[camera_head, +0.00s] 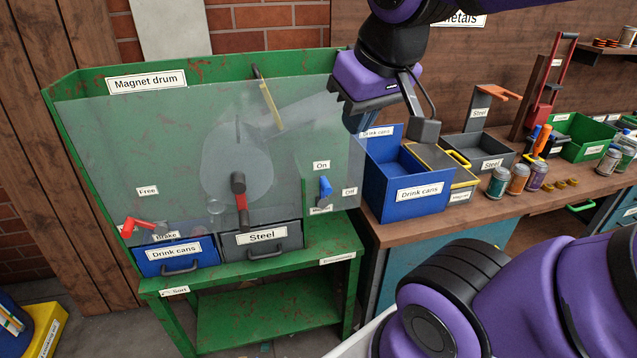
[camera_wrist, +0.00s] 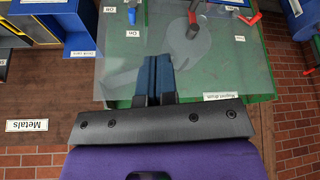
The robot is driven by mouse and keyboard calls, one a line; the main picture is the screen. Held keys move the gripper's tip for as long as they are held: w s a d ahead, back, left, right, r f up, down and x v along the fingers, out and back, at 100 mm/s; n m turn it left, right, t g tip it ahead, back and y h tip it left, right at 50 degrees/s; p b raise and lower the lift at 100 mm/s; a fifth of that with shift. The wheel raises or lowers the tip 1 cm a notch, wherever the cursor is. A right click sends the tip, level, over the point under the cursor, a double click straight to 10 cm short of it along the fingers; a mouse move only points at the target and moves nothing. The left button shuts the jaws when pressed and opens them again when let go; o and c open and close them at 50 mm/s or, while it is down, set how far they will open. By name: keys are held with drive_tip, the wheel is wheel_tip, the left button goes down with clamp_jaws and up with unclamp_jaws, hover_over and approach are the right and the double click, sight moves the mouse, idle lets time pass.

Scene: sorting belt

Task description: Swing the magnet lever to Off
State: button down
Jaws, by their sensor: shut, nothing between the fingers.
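The magnet lever (camera_head: 325,190) is a small blue handle at the lower right of the magnet drum's clear panel (camera_head: 310,130). It stands nearly upright and points toward the On label (camera_head: 321,165); the Off label (camera_head: 349,191) is to its right. In the wrist view the lever (camera_wrist: 132,14) is at the top edge, beside the On label (camera_wrist: 132,33). My gripper (camera_head: 354,122) is shut and empty, above the lever and near the panel's right edge. Its blue fingers (camera_wrist: 152,75) are together in the wrist view, apart from the lever.
A crank with a red part (camera_head: 239,190) stands out from the panel. A red brake lever (camera_head: 145,225) is at lower left, and a yellow-handled bar (camera_head: 268,100) is at the top. A blue drink cans bin (camera_head: 405,210) stands on the bench close right of the panel.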

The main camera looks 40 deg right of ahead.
drive_tip(key=w+d+f+m+g+h, duration=0.1)
drive_tip(key=w+f+m+h, duration=0.15)
drive_tip(key=w, duration=0.45)
drive_tip(key=w+d+f+m+g+h, duration=0.1)
drive_tip(key=w+d+f, duration=0.1)
drive_tip(key=w+f, duration=0.35)
drive_tip(key=w+a+f+h, duration=0.1)
drive_tip(key=w+f+h, duration=0.1)
drive_tip(key=w+f, duration=1.1)
drive_tip(key=shift+f+m+g, duration=0.3)
drive_tip(key=shift+m+g, duration=0.1)
drive_tip(key=shift+m, duration=0.05)
drive_tip(key=shift+h, duration=0.25)
drive_tip(key=d+f, duration=0.8)
drive_tip(key=f, duration=0.1)
drive_tip(key=shift+w+d, duration=0.3)
drive_tip(key=shift+d, duration=0.1)
drive_tip(key=shift+d, duration=0.1)
